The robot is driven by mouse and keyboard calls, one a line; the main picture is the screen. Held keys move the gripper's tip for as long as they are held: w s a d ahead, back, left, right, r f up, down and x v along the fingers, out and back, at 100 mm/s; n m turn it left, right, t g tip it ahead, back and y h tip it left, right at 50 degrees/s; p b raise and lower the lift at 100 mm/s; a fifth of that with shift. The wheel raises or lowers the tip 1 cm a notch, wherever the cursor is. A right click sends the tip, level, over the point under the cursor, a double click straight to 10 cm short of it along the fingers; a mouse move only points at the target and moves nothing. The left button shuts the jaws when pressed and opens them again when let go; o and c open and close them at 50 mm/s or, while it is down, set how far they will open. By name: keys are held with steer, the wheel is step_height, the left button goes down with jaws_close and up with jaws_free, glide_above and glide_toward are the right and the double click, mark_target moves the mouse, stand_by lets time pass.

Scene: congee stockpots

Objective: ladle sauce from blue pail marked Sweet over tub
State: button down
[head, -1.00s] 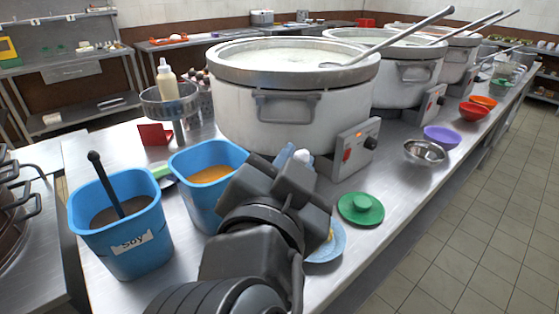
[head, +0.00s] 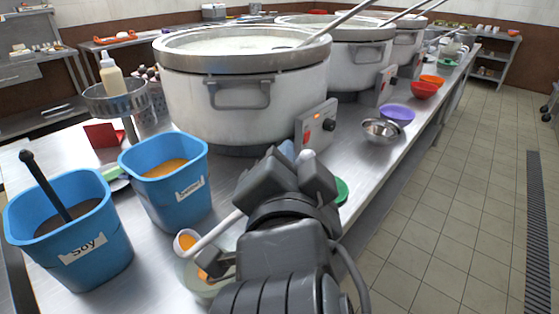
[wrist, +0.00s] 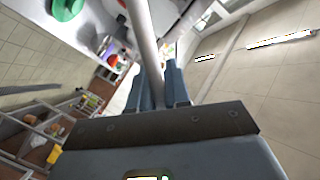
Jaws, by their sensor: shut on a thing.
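The blue pail marked Sweet (head: 176,206) stands on the counter left of my gripper, with orange sauce in it. My gripper (head: 288,172) is shut on the ladle's pale handle (head: 222,228); the handle also shows between the fingers in the wrist view (wrist: 144,38). The ladle's cup (head: 186,240) shows orange sauce inside and is outside the pail, in front of it. A pale round tub (head: 196,286) with orange in it is just below the cup, partly hidden by my arm. Whether cup and tub touch, I cannot tell.
A blue Soy pail (head: 78,258) with a black handle stands at left. Large stockpots (head: 240,105) line the back. A steel bowl (head: 383,131) and purple bowl (head: 397,114) sit at right. A green lid (head: 341,190) is partly hidden behind my gripper.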

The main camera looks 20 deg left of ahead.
steer(key=w+d+f+m+g+y+b, duration=0.1)
steer(key=w+d+f+m+b, duration=0.2)
steer(key=d+f+m+b, duration=0.3)
steer(key=shift+d+f+b, duration=0.5)
steer(key=shift+f+b, duration=1.2)
steer(key=shift+f, duration=0.9)
steer(key=shift+r, duration=0.1)
step_height(320, 180, up, 6)
steer(key=p, duration=0.5)
stand_by(0.5)
